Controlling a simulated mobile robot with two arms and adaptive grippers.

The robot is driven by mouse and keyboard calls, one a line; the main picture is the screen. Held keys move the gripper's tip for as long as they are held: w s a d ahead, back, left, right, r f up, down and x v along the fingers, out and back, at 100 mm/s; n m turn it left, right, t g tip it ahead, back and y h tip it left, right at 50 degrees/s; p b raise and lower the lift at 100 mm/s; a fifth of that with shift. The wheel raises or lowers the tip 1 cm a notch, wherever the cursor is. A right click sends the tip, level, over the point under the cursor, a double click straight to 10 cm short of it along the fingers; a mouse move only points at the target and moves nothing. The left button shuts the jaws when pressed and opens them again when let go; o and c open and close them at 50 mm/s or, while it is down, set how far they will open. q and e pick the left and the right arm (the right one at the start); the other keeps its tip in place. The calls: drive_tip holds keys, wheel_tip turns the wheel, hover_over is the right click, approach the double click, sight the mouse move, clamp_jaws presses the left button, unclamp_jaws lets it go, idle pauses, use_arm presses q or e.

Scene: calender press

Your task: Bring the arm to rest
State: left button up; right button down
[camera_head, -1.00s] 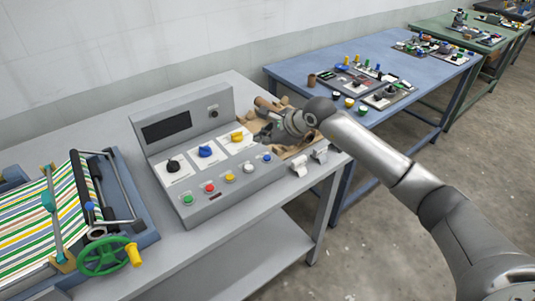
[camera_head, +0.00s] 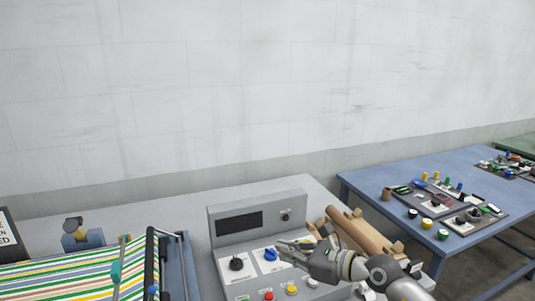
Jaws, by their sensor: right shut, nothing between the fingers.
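My right gripper (camera_head: 284,247) is shut and empty. It is above the right part of the control console (camera_head: 257,220), its fingers pointing left near the blue knob (camera_head: 271,254). I cannot tell whether it touches the console. My right arm (camera_head: 400,285) comes in from the bottom right. The console has a dark display (camera_head: 239,223), a black knob (camera_head: 236,264) and push buttons, among them a red one (camera_head: 268,296) and a yellow one (camera_head: 291,289). The yellow knob is hidden behind my gripper. My left gripper is not in view.
A brown roll (camera_head: 360,233) lies on a wooden cradle right of the console. The press with striped material (camera_head: 75,275) stands at the left. A blue table (camera_head: 385,165) with small panels is at the right. The wall behind is bare.

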drive_tip(key=s+r+m+t+y, duration=0.2)
drive_tip(key=s+r+m+t, duration=0.2)
drive_tip(key=r+m+t, duration=0.45)
drive_tip(key=s+d+f+m+h, duration=0.2)
drive_tip(key=d+f+m+h, duration=0.4)
drive_tip(key=m, duration=0.7)
drive_tip(key=s+d+f+m+h, duration=0.25)
drive_tip(key=d+m+h, duration=0.6)
drive_tip(key=m, duration=0.45)
drive_tip(key=s+d+f+m+g+h, duration=0.25)
drive_tip(key=s+f+m+g, duration=0.6)
drive_tip(key=s+f, duration=0.6)
drive_tip(key=s+a+f+m+g+y, duration=0.25)
drive_tip(key=s+f+g, duration=0.45)
drive_tip(key=s, duration=0.7)
wheel_tip(320, 180, down, 27)
drive_tip(key=s+d+f+g+b, duration=0.1)
drive_tip(key=s+d+f, duration=0.2)
drive_tip(key=s+f, duration=1.4)
drive_tip(key=shift+s, duration=0.35)
